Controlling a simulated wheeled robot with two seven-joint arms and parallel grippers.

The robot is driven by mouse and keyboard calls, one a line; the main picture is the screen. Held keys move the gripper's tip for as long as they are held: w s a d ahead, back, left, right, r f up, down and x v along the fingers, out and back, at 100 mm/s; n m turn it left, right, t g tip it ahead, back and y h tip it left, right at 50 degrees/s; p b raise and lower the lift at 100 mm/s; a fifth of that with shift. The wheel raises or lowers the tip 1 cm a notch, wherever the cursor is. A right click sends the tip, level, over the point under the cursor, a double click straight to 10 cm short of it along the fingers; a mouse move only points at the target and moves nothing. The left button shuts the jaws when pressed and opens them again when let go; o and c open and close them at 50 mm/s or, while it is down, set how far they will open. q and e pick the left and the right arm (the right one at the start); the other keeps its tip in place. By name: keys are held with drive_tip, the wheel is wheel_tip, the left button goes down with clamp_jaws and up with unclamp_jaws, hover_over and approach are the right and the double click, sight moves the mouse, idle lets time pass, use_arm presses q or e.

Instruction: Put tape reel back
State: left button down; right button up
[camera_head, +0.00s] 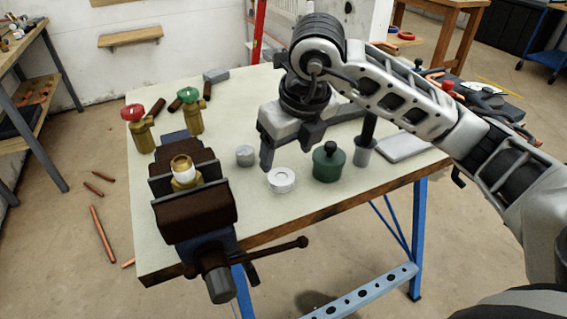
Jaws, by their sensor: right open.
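A white tape reel (281,180) lies flat on the pale workbench top (320,200), near its front edge. My right gripper (288,148) hangs over the bench just above and behind the reel. Its jaws point down, are open and hold nothing. The reel looks clear of the fingers, though the exact height gap is hard to judge. My left gripper is not in view.
A bench vise (192,210) holds a brass fitting (184,172) left of the reel. A grey cylinder (245,155) and a green pot (328,162) stand close beside the reel. Red-handled (138,125) and green-handled (190,110) valves stand at the back left.

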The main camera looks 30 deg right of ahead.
drive_tip(key=v, duration=0.5)
drive_tip(key=shift+r, duration=0.2)
